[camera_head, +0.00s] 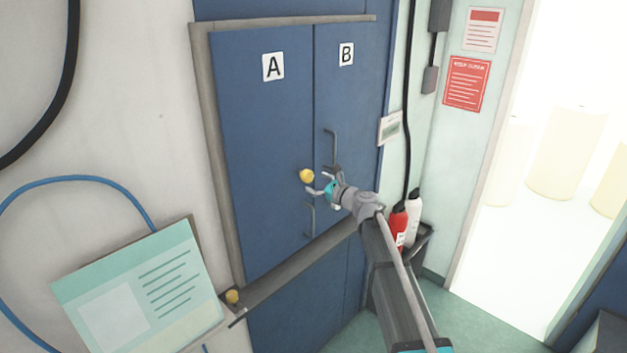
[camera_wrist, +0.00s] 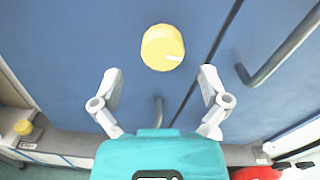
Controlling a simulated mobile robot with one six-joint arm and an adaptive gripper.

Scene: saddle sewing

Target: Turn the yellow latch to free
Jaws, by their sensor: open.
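The yellow latch (camera_head: 307,176) is a round knob on blue door A (camera_head: 262,130), close to the seam with door B (camera_head: 345,100). In the wrist view the yellow latch (camera_wrist: 162,47) shows a short white mark on its lower right face. My gripper (camera_head: 320,183) is open and empty in front of the doors, just right of and below the latch in the head view. In the wrist view my gripper's fingers (camera_wrist: 161,78) are spread wide, with the latch beyond the tips and centred between them. No contact with the latch shows.
Grey handles stand on door B (camera_head: 331,148) and low on door A (camera_head: 309,219). A grey bar (camera_head: 300,263) crosses below, with a second yellow knob (camera_head: 232,296) at its left end. Red (camera_head: 398,222) and white (camera_head: 414,205) bottles stand at the right.

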